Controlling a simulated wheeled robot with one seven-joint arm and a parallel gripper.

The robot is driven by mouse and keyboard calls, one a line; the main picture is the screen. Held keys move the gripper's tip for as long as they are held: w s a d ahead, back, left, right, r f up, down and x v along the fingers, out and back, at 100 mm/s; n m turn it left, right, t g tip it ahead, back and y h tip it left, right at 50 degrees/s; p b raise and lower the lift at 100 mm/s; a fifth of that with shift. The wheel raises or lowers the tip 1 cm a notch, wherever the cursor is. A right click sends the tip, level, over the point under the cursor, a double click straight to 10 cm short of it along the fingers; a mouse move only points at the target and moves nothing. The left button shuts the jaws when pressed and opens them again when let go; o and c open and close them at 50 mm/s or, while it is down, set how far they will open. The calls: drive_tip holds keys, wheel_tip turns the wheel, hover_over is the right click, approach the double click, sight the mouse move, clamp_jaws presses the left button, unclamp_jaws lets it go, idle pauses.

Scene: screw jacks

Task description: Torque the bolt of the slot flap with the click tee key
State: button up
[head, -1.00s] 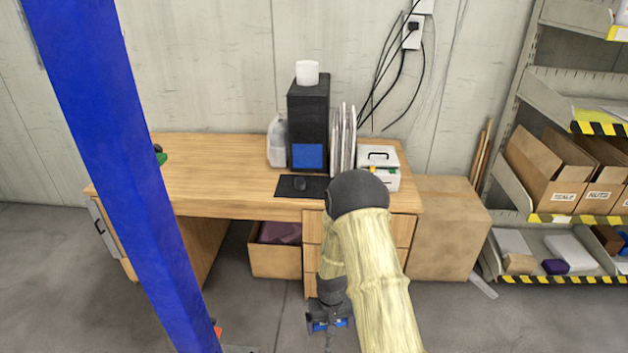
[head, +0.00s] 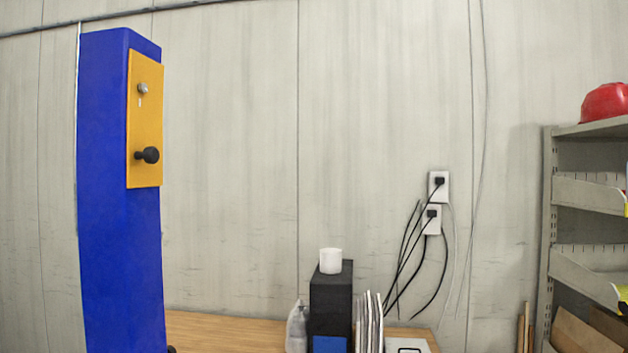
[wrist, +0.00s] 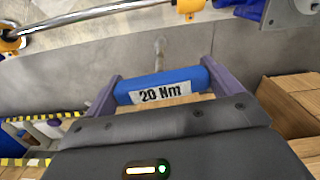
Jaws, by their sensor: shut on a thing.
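A yellow slot flap (head: 146,120) is mounted near the top of a blue column in the head view. It bears a silver bolt (head: 143,89) with a short pale mark or slit below it, and a black knob (head: 148,155) lower down. In the wrist view my gripper (wrist: 160,92) is shut on the blue handle of the click tee key (wrist: 183,79), labelled "20 Nm". The key's shank points away from the gripper, its tip over the grey floor. My gripper is outside the head view, and the key is apart from the bolt.
The blue column (head: 118,230) stands at the left. Behind it are a wooden desk (head: 220,330) with a black box (head: 331,300) and folders, and a concrete wall with sockets. Shelving (head: 560,230) stands at the right. The wrist view shows a metal rail (wrist: 90,14) at the top.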

drive_tip(key=w+a+r+m+t+y+p, duration=0.2)
drive_tip(key=w+a+r+m+y+p, duration=0.15)
drive_tip(key=r, duration=1.45)
drive_tip(key=w+a+r+m+t+y+p, duration=0.1)
drive_tip(key=w+a+r+m+y+p, duration=0.25)
drive_tip(key=r, duration=1.35)
drive_tip(key=w+a+r+m+t+y+p, duration=0.2)
drive_tip(key=a+r+y+p, duration=0.3)
drive_tip(key=r, duration=1.3)
drive_tip(key=s+a+r+n+g+y+p, duration=0.1)
drive_tip(key=s+r, duration=0.4)
drive_tip(key=r, duration=0.9)
drive_tip(key=s+a+r+n+g+y+p, duration=0.1)
drive_tip(key=s+a+r+y+p, duration=0.2)
drive_tip(key=r, duration=1.2)
drive_tip(key=s+a+r+n+g+y+p, duration=0.1)
drive_tip(key=s+r+p, duration=0.3)
drive_tip(key=s+r, duration=0.5)
wheel_tip(320, 180, up, 6)
drive_tip(key=shift+a+n+g+y, duration=0.4)
drive_tip(key=shift+a+n+y, duration=0.15)
drive_tip(key=shift+a, duration=0.25)
drive_tip(key=shift+w, duration=0.1)
